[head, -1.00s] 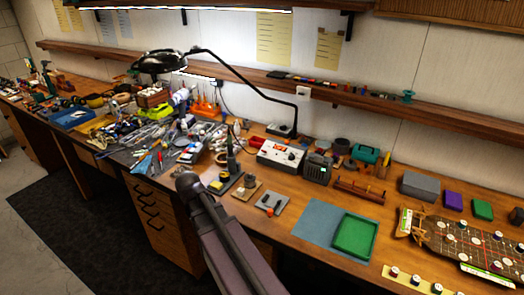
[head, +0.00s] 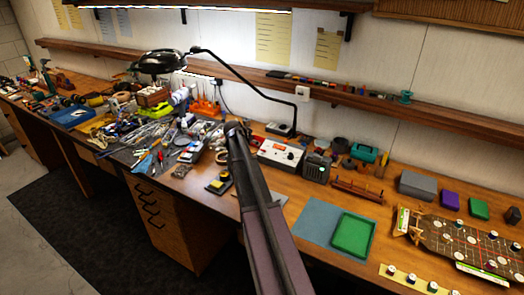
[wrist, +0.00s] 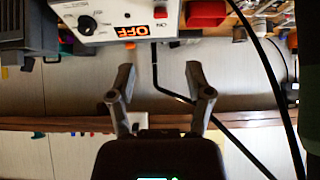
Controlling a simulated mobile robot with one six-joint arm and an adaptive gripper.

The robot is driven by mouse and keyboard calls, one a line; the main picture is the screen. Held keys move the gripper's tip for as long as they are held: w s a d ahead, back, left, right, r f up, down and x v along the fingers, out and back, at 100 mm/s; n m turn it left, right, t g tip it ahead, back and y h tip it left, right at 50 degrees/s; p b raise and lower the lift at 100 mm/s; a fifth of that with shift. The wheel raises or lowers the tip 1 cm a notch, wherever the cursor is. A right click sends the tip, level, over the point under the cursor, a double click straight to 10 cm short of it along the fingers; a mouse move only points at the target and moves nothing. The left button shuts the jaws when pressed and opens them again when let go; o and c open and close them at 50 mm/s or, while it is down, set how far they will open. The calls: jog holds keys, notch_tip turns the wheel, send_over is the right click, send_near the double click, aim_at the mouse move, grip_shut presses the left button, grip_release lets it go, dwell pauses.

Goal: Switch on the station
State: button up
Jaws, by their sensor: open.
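The station, a white box (head: 281,154), stands on the bench against the wall side, just right of my arm's far end in the head view. In the wrist view the station front (wrist: 110,22) is upside down at the top. It has a black knob (wrist: 87,24), an orange display (wrist: 128,31) reading OFF, and a small red switch (wrist: 160,12) near an ON mark. My gripper (wrist: 160,76) is open and empty, its fingertips apart from the station and pointing towards it. In the head view my arm hides the gripper's fingers.
A dark grey box (head: 316,166) stands right beside the station. A red container (wrist: 206,13) is on its other side. The lamp's black arm (head: 262,78) arches behind and over this area. A green tray (head: 353,235) lies on the bench at right. Tools crowd the bench at left.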

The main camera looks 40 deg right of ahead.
aim_at(263, 150)
jog(key=shift+f, duration=0.15)
jog(key=b+x, duration=0.9)
jog(key=x, duration=0.4)
jog(key=shift+w+d+f+b, duration=0.15)
jog(key=shift+f+b, duration=0.05)
jog(key=shift+b, duration=0.2)
dwell(0.4)
grip_shut()
